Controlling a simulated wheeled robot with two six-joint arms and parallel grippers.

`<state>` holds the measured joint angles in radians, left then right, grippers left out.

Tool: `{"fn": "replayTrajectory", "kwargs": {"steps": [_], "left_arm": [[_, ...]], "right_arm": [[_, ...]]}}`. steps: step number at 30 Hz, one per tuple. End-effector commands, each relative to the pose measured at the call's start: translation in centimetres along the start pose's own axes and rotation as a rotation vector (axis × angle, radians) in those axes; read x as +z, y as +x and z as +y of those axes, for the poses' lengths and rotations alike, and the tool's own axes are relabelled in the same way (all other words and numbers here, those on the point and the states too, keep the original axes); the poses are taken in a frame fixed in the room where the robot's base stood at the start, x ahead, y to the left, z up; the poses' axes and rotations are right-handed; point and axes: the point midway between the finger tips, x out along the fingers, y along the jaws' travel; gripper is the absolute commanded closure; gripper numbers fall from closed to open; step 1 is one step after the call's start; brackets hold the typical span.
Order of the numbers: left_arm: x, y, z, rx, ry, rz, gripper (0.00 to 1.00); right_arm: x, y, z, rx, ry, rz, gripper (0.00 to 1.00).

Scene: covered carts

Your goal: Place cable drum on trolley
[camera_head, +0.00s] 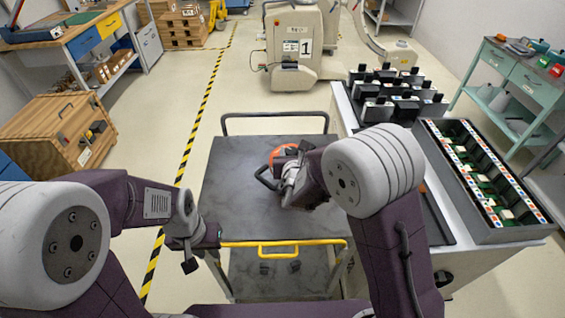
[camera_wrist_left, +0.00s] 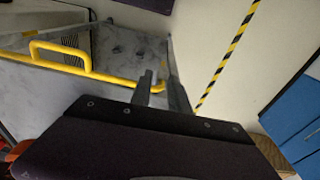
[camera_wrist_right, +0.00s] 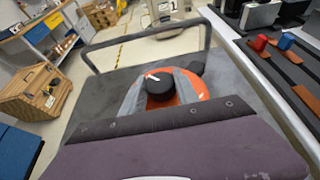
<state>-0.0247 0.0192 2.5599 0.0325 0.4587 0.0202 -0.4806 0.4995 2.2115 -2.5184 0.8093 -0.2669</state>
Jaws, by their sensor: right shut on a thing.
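The orange and black cable drum (camera_head: 283,153) is over the dark grey top of the trolley (camera_head: 236,185), right of its middle. I cannot tell whether it rests on the top or hangs just above it. My right gripper (camera_wrist_right: 160,90) is shut on the cable drum, its fingers on either side of the black knob (camera_wrist_right: 160,86); the orange rim (camera_wrist_right: 192,84) shows behind. My arm hides part of the drum in the head view.
The trolley has a yellow front handle (camera_head: 278,246) and a dark rear rail (camera_head: 272,115). A bench with black devices (camera_head: 398,95) and a long parts tray (camera_head: 480,175) stands close on the right. A wooden crate (camera_head: 58,135) is on the left. Floor left of the trolley is free.

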Motion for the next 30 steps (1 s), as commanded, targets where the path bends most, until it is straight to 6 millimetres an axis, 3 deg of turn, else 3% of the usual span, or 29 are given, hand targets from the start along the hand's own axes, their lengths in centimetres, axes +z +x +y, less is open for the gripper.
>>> {"fn": "replayTrajectory", "kwargs": {"steps": [3, 6, 9, 16, 29, 30], "left_arm": [[0.0, -0.3, 0.0, 0.000, 0.000, 0.000, 0.78], [0.0, -0.3, 0.0, 0.000, 0.000, 0.000, 0.78], [0.0, -0.3, 0.0, 0.000, 0.000, 0.000, 0.78], [0.0, -0.1, 0.0, 0.000, 0.000, 0.000, 0.78], [0.1, 0.5, 0.0, 0.000, 0.000, 0.000, 0.78], [0.0, 0.3, 0.0, 0.000, 0.000, 0.000, 0.78]], "right_arm": [[-0.5, 1.1, 1.7, 0.001, 0.000, -0.003, 1.00], [-0.7, 1.4, 2.1, 0.000, 0.001, -0.004, 1.00], [-1.0, 1.6, 2.1, -0.001, 0.001, -0.003, 1.00], [-4.3, 2.9, 2.1, -0.001, -0.001, -0.001, 1.00], [-4.9, 3.2, 2.1, 0.000, 0.002, -0.004, 1.00], [-4.9, 3.1, 2.1, 0.000, 0.001, 0.000, 0.55]]}}
